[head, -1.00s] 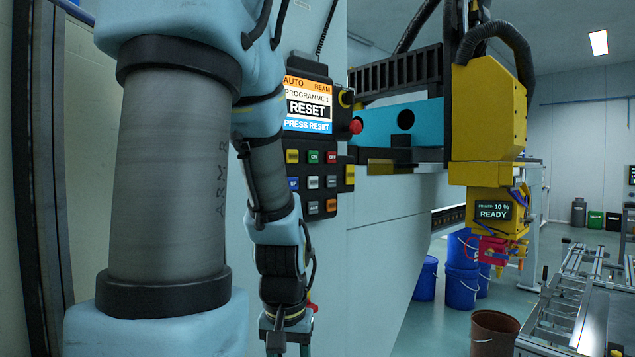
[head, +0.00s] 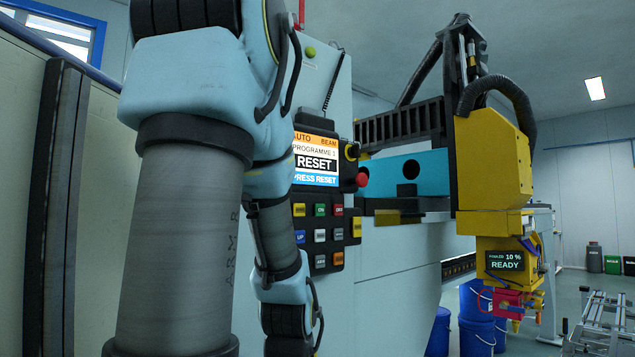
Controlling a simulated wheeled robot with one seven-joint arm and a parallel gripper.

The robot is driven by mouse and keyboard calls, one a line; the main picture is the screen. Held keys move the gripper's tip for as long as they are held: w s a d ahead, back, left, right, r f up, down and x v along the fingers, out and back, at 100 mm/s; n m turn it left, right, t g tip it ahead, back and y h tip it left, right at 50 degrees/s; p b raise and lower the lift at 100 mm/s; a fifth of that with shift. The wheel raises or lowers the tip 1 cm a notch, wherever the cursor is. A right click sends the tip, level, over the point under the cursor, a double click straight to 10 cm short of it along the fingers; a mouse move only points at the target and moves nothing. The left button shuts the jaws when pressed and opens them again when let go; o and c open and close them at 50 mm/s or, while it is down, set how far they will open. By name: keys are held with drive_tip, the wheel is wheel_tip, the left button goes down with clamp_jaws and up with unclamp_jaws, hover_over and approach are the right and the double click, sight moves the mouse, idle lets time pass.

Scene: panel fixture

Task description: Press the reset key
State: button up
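The control pendant (head: 328,187) hangs on the side of the pale panel in the head view. Its lit screen (head: 316,160) reads AUTO, BEAM, PROGRAMME 1, RESET and PRESS RESET. Below it are several coloured keys: a green key (head: 320,210), a red key (head: 338,211), a blue UP key (head: 299,237), an orange key (head: 338,259), plus yellow, white and grey ones. Most key labels are too small to read, so I cannot tell which is the reset key. My arm covers part of the pendant's left side. My gripper is out of view below the picture.
A red stop button (head: 361,180) sticks out at the pendant's right. The yellow machine head (head: 495,160) stands further right, its display (head: 504,260) reading READY at 10 %. Blue buckets (head: 477,335) are on the floor below it.

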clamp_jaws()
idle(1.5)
